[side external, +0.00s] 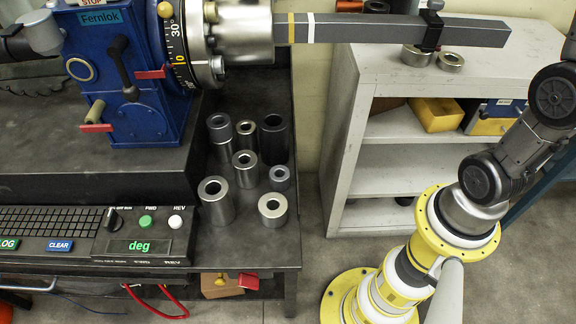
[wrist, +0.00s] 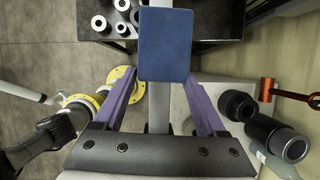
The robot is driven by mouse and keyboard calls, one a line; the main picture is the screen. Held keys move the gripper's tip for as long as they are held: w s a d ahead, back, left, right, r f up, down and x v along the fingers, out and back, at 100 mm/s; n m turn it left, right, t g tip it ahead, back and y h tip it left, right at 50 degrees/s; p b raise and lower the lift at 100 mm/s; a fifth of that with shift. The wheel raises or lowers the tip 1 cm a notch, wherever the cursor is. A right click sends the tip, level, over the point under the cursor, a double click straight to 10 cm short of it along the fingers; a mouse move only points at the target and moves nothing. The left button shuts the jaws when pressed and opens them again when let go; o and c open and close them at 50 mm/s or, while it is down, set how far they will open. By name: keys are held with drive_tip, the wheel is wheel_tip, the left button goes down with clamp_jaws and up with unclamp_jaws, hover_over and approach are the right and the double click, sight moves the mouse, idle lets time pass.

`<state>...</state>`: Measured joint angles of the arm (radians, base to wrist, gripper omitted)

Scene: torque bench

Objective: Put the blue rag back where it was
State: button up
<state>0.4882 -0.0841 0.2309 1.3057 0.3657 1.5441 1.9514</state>
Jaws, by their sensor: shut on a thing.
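The blue rag (wrist: 165,45) shows in the wrist view as a flat, upright-looking rectangle at the top middle. My gripper (wrist: 164,80) has purple fingers on either side, whose tips meet the rag's lower left and right edges. It is shut on the rag. A long grey bar (wrist: 158,110) passes behind the rag and between my fingers. I cannot tell how far the rag is from the bar. Neither the rag nor my gripper can be made out in the side external view.
The grey bar (side external: 390,29) juts from the blue machine (side external: 120,60) toward a white shelf unit (side external: 500,55). Several metal sleeves (side external: 243,168) stand on the dark bench. In the wrist view, dark cylinders (wrist: 280,138) and a red-headed tool (wrist: 266,90) are at right.

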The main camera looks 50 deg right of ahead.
drive_tip(key=w+a+n, duration=0.1)
drive_tip(key=a+n, duration=0.1)
drive_tip(key=a+f+n+g+y, duration=0.1)
drive_tip(key=a+n, duration=0.1)
drive_tip(key=w+a+f+n+g, duration=0.1)
drive_tip(key=a+n, duration=0.1)
drive_tip(key=shift+w+y, duration=0.3)
drive_tip(key=shift+w, duration=0.05)
drive_tip(key=s+a+f+n+g+h, duration=0.1)
drive_tip(key=a+f+n+g+h, duration=0.3)
drive_tip(key=a+n, duration=0.95)
drive_tip(key=s+a+f+n+g+h, duration=0.15)
drive_tip(key=a+f+n, duration=0.35)
drive_tip(key=a+n, duration=0.8)
drive_tip(key=s+a+f+n+h, duration=0.2)
drive_tip(key=s+a+f+n, duration=0.2)
drive_tip(key=f, duration=0.5)
drive_tip(key=s+d+f, duration=0.6)
drive_tip(key=s+f, duration=0.3)
drive_tip(key=s, duration=0.1)
hover_over(255, 243)
drive_tip(key=shift+t, duration=0.45)
drive_tip(key=f, duration=0.9)
drive_tip(key=shift+w+a+f, duration=0.35)
drive_tip(key=shift+a+f, duration=0.05)
drive_tip(key=shift+f, duration=0.15)
drive_tip(key=shift+w+a+f, duration=0.15)
drive_tip(key=shift+f, duration=1.5)
